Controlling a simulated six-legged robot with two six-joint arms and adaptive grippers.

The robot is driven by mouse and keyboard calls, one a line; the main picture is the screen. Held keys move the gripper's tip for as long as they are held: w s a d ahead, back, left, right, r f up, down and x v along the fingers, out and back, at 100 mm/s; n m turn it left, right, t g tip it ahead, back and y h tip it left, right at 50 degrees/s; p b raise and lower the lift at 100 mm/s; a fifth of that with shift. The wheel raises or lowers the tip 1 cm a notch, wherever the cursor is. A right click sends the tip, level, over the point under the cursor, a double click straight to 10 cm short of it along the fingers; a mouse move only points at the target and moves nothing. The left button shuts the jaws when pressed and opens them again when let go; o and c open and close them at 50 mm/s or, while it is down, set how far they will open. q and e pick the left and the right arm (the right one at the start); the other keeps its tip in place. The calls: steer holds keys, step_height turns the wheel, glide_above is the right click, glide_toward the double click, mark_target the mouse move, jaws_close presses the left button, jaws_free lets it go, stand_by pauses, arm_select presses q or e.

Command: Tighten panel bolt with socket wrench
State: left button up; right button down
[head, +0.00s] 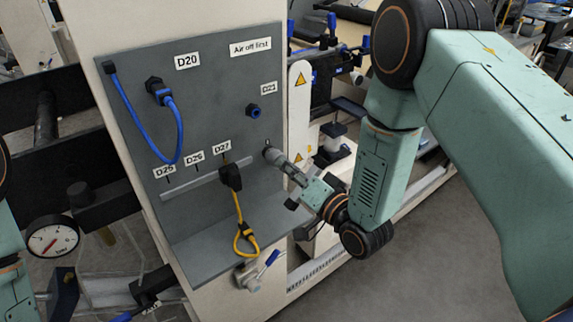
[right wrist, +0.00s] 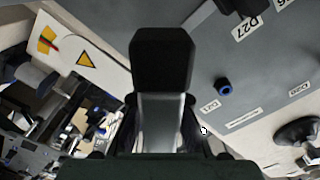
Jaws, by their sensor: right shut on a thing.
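The grey panel (head: 205,100) leans in front of me. My right gripper (head: 282,163) is at its right edge, below the blue fitting (head: 253,111). The gripper is shut on a small grey part (head: 271,153) at the panel face. I cannot tell whether this is the panel bolt or a socket. In the right wrist view a black fingertip and a silver link fill the middle and hide what is held. No wrench shape stands out clearly in either view. My left gripper is out of view; only part of that arm shows at the left edge.
A blue cable (head: 132,122) loops from a plug under label D20. A yellow cable (head: 239,210) hangs from a black plug (head: 231,177) under D27. A blue-handled valve (head: 262,270) sits below the panel's ledge. A gauge (head: 53,236) stands at the left. Floor is open at lower right.

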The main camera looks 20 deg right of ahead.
steer(key=shift+p+v, duration=0.45)
steer(key=shift+v, duration=1.55)
steer(key=shift+s+d+n+b, duration=0.2)
steer(key=shift+s+n+b, duration=0.25)
steer(key=shift+n+b, duration=0.6)
steer(key=shift+s+n+b, duration=0.3)
steer(key=shift+n+b, duration=0.05)
steer(key=shift+n, duration=0.9)
steer(key=shift+b+x, duration=0.7)
steer(key=shift+x, duration=1.8)
steer(key=shift+x, duration=0.8)
steer(key=shift+r, duration=0.1)
